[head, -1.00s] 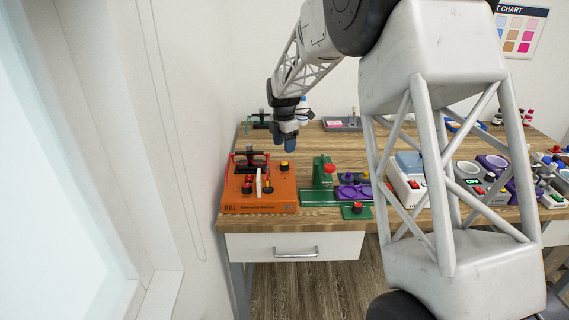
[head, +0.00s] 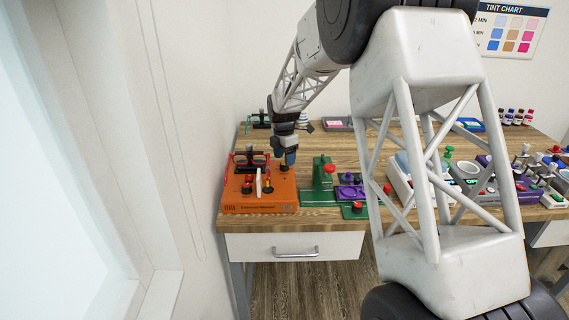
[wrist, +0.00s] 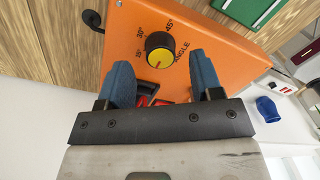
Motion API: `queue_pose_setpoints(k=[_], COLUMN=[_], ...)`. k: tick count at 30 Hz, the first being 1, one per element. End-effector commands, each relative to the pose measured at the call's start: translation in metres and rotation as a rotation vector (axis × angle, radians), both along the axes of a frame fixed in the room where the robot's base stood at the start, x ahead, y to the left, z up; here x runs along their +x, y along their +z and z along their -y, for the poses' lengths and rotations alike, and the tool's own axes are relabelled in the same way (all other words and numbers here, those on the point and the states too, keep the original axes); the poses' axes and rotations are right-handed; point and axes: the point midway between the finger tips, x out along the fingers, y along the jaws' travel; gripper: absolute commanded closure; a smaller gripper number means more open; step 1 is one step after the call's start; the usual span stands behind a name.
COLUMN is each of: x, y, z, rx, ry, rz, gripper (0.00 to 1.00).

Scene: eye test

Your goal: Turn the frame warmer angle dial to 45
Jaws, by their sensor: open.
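The orange frame warmer (head: 235,208) sits at the left front of the table in the head view. Its angle dial (wrist: 159,49), black with a yellow cap, shows in the wrist view beside the word ANGLE and marks that include 30° and 45°. A small red mark shows on the cap's side toward my gripper; the exact setting is hard to read. My gripper (wrist: 164,80) is open, with its blue fingers apart and the dial just beyond their tips. In the head view my gripper (head: 285,158) is over the warmer's right back corner and mostly covers the dial.
Red glasses (head: 248,160) rest on a stand at the warmer's back. A white upright lever (head: 259,183) and knobs stand on its front. A green device with a red knob (head: 329,168) stands close to its right.

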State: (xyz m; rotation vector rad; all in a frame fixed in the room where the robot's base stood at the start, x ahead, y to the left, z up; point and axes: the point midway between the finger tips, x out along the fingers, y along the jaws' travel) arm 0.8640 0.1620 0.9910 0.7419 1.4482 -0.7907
Motion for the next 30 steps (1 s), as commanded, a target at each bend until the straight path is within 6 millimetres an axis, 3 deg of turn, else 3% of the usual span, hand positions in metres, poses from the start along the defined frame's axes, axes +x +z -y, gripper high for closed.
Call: queue_pose_setpoints(k=[7, 19, 29, 30], x=[-0.001, -0.001, -0.001, -0.001], y=[-0.023, -0.028, -0.027, -0.027], z=[0.000, 0.001, 0.001, 0.000], rx=[-0.001, -0.001, 0.000, 0.000], ry=[0.000, 0.000, 0.000, 0.000], rz=[-0.001, -0.001, 0.000, 0.000], gripper=[0.40, 0.40, 0.89, 0.90])
